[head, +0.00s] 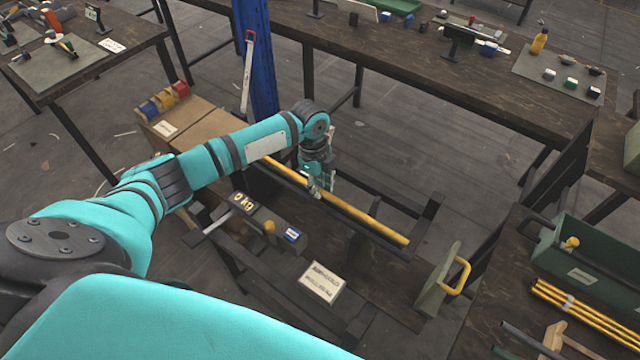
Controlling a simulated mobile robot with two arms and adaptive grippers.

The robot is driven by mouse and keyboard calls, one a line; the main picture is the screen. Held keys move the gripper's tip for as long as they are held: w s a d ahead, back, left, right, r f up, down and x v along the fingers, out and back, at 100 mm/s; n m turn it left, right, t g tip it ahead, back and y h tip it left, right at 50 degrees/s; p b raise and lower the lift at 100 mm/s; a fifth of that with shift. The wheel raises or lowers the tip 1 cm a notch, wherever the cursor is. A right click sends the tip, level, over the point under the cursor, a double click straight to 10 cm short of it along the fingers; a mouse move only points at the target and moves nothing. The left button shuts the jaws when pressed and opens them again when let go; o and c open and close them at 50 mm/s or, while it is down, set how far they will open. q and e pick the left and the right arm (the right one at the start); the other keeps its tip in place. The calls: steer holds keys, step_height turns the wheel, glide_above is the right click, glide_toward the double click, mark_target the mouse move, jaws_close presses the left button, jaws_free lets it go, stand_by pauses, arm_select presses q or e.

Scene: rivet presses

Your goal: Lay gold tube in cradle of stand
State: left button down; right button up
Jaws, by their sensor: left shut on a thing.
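The gold tube (365,218) is a long thin yellow rod. It slants from near my left forearm down to the right, and its far left part is partly hidden behind the arm. My left gripper (318,188) comes down from above and is shut on the tube near its middle. The tube lies over a dark metal frame (428,212), which seems to be the stand. I cannot tell whether the tube touches the cradle or hangs just above it. My right gripper is not in view.
A grey box with a dial and blue label (291,236) stands in front of the tube. A white sign (320,282) lies nearby. A green plate with a yellow handle (440,285) is right of the tube. A blue post (256,60) rises behind my arm.

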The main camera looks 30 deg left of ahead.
arm_select(q)
steer(key=c, duration=1.1)
jaws_free()
steer(key=r, duration=0.4)
steer(key=a+r, duration=0.1)
steer(key=r, duration=0.7)
steer(key=shift+w+a, duration=0.1)
steer(key=shift+a, duration=0.15)
